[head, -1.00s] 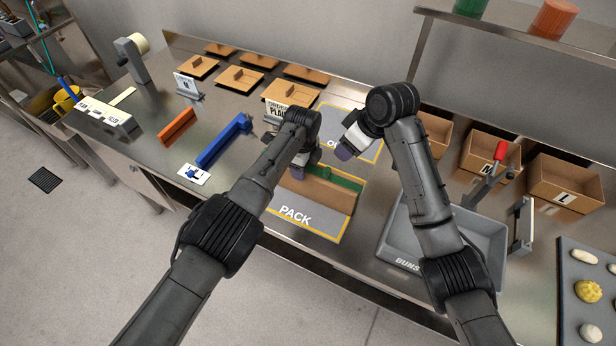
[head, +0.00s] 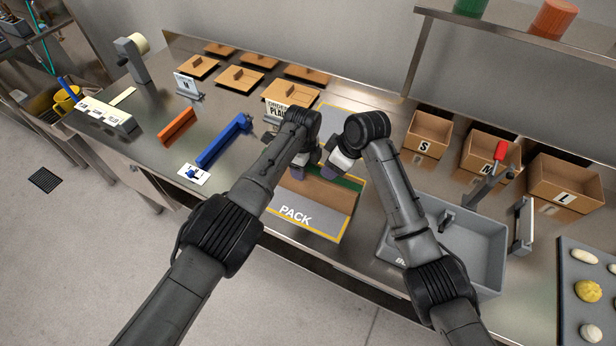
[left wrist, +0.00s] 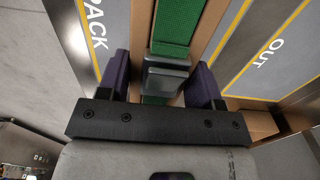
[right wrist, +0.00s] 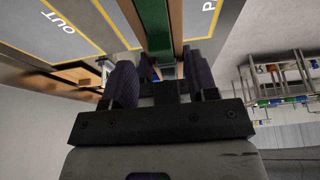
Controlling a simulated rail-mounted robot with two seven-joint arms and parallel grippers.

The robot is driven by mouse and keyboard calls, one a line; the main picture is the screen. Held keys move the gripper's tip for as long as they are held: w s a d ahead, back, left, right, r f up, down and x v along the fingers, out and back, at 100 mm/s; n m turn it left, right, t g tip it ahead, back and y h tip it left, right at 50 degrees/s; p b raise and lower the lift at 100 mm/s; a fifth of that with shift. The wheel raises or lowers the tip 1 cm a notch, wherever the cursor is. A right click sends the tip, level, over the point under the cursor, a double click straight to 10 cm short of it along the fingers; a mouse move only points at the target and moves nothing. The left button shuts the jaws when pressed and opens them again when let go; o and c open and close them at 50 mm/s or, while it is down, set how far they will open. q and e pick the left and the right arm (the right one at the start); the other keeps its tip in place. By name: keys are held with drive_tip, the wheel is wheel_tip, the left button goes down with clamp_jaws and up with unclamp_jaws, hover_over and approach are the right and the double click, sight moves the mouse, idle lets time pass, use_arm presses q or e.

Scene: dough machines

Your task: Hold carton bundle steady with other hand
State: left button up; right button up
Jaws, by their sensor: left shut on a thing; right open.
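In the left wrist view the green strip (left wrist: 178,25) runs between brown walls. My left gripper (head: 297,172) is at the bundle's left end. Its purple fingers are shut around a dark grey block (left wrist: 167,76) on the green strip. My right gripper (head: 335,170) is open, just above the bundle's far right part. In the right wrist view the strip (right wrist: 153,28) runs in between its fingers (right wrist: 165,82). Contact there cannot be told.
The PACK mat (head: 308,223) lies under the bundle, with the OUT mat behind. A grey bin (head: 480,236) is at the right. Cartons marked S (head: 429,135), M and L (head: 565,184) stand behind it. A blue bar (head: 222,142) lies at the left.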

sight(340, 181)
drive_tip(key=shift+x, duration=1.6)
drive_tip(key=shift+c, duration=0.2)
clamp_jaws()
use_arm(q)
drive_tip(key=shift+a, duration=0.1)
use_arm(e)
drive_tip(key=shift+s+d, duration=0.3)
drive_tip(key=shift+d, duration=0.45)
drive_tip(key=shift+s+d, duration=0.35)
drive_tip(key=shift+d, duration=0.45)
drive_tip(key=shift+s+d, duration=0.3)
drive_tip(key=shift+d, duration=0.45)
drive_tip(key=shift+o, duration=0.2)
unclamp_jaws()
drive_tip(key=shift+a, duration=0.1)
